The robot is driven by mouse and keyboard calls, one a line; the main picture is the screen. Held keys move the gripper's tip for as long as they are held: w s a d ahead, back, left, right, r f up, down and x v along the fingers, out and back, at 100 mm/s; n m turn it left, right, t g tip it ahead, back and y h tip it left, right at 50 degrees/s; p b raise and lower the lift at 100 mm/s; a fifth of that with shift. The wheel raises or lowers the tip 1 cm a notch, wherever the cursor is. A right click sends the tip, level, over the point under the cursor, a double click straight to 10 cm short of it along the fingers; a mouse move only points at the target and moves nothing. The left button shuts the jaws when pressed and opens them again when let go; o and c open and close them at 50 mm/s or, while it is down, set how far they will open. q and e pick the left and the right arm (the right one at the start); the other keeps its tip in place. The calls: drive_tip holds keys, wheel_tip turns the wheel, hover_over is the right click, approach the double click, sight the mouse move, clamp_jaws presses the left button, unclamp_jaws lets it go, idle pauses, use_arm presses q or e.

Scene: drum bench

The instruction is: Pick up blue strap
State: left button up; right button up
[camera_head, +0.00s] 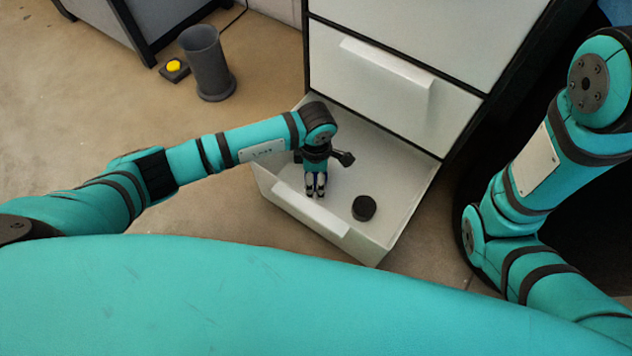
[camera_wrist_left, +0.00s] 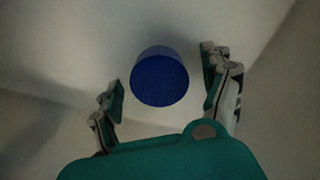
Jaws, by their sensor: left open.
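The blue strap (camera_wrist_left: 159,80) is a short round roll. In the left wrist view it lies on a pale surface between my left gripper's fingers, with a gap on each side. My left gripper (camera_wrist_left: 168,88) is open and points down into the open drawer in the head view (camera_head: 316,190). There, only a little blue shows around its fingers, so the strap is mostly hidden. My right arm shows at the right edge of the head view, but its gripper is out of view.
The white drawer (camera_head: 408,200) is pulled out of a white cabinet (camera_head: 385,75) and also holds a black round object (camera_head: 364,208). A grey cylinder (camera_head: 207,66) and a yellow button on a dark base (camera_head: 174,67) stand on the floor at the upper left.

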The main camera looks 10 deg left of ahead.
use_arm(q)
drive_tip(key=shift+c, duration=0.3)
drive_tip(key=c, duration=1.2)
